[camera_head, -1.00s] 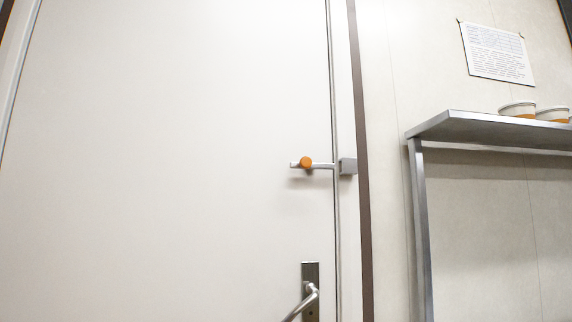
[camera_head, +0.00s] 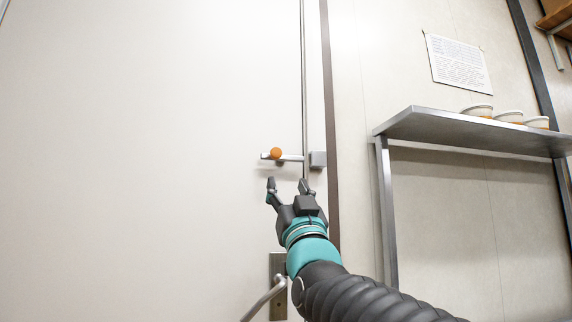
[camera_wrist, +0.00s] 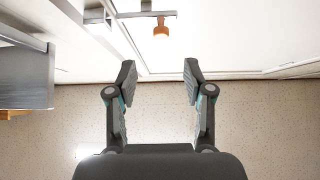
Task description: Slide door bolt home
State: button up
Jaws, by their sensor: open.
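The bolt (camera_head: 291,158) is a thin metal bar lying level on the white door (camera_head: 150,150), with a round orange knob (camera_head: 276,153). Its right end is at the door's edge, close to a grey keeper block (camera_head: 318,159) on the frame; I cannot tell whether it enters the block. My gripper (camera_head: 288,186) is open and empty, pointing up just below the bolt in the head view. In the wrist view the orange knob (camera_wrist: 161,29) is beyond the open fingertips (camera_wrist: 159,74), roughly centred between them and apart from them.
A lever door handle (camera_head: 278,285) is low on the door, partly behind my arm. To the right, a metal shelf (camera_head: 440,124) holds several bowls (camera_head: 508,116). A printed notice (camera_head: 458,65) hangs above it. The door around the knob is otherwise clear.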

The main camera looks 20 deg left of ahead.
aim_at(277, 154)
jog(key=p+x, duration=0.5)
jog(key=x, duration=0.9)
jog(key=shift+s+r+p, duration=0.15)
jog(key=shift+p, duration=0.2)
grip_shut()
